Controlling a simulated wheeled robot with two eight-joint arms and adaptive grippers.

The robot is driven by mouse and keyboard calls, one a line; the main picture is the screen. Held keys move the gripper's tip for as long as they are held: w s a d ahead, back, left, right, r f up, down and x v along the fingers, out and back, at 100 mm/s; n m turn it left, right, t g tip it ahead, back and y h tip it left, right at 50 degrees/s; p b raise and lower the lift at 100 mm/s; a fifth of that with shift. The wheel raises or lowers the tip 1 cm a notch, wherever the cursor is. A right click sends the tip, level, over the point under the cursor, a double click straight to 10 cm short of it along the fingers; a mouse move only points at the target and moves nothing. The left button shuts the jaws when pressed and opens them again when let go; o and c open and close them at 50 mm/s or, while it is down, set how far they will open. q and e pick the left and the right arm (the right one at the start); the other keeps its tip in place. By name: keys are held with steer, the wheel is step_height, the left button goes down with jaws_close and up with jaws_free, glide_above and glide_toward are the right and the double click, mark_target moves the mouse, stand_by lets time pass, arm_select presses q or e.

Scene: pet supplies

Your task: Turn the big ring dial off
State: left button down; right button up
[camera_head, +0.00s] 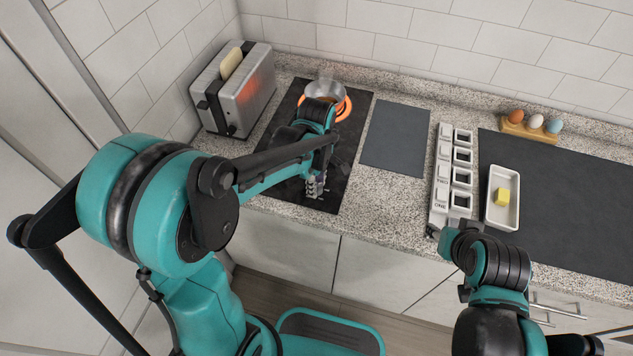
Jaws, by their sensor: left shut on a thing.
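The black cooktop (352,139) lies on the counter at the back left. Its big ring (345,108) glows orange around a metal pan (322,90), partly hidden behind my left arm. My left gripper (316,190) points down at the front part of the cooktop, shut on a small dial there. The dial is mostly hidden by the fingers, so its angle cannot be read.
A toaster (232,95) with glowing slots and bread (231,63) stands left of the cooktop. To the right are a dark grey board (395,138), a white holder rack (441,180), a white dish (501,222) with a yellow block (502,197), and an egg stand (528,129).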

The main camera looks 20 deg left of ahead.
arm_select(q)
steer(key=n, duration=0.5)
steer(key=shift+n, duration=0.3)
steer(key=n, duration=0.5)
steer(key=shift+p, duration=0.35)
steer(key=shift+n, duration=0.4)
steer(key=c, duration=1.2)
jaws_free()
steer(key=shift+o, duration=0.2)
step_height(320, 180, up, 12)
